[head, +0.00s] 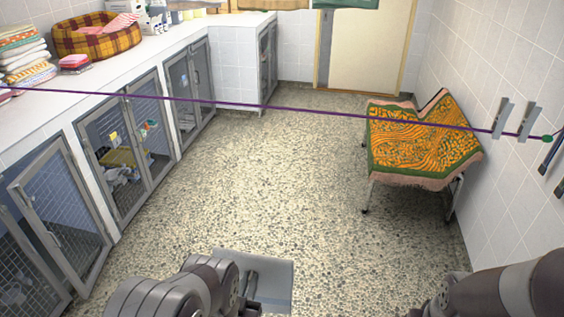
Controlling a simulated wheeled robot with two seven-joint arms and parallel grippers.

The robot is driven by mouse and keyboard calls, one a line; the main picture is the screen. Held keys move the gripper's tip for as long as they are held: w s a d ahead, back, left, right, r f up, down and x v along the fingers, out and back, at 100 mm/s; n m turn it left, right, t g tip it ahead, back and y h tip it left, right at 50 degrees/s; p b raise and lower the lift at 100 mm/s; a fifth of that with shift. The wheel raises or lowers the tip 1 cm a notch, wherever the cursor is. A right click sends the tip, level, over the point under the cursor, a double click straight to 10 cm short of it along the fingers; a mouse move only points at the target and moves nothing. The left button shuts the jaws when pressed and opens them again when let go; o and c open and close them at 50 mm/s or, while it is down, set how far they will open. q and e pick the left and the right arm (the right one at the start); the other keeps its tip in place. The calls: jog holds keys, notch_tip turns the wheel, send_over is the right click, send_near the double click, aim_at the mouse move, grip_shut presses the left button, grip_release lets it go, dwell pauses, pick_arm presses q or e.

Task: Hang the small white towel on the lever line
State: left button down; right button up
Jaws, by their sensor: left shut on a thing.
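The purple line (300,110) runs across the room from the left edge to a green end piece (547,139) by the right wall. Two grey clothes pegs (502,118) (530,119) sit on it near its right end. My left gripper (250,290) is low at the bottom centre, below the line and apart from it.
Folded towels (22,55) and a plaid pet bed (97,36) with cloth in it are on the left counter (130,70), above mesh kennel doors (70,220). An orange and green cloth (420,138) covers a bench at the right. The middle floor (265,185) is clear.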

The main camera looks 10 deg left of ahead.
pick_arm(q)
jog(key=shift+d+r, duration=0.1)
jog(key=shift+d, duration=0.2)
pick_arm(e)
jog(key=shift+d, duration=0.35)
pick_arm(q)
jog(key=shift+s+d, duration=0.1)
pick_arm(e)
jog(key=shift+s+d, duration=0.1)
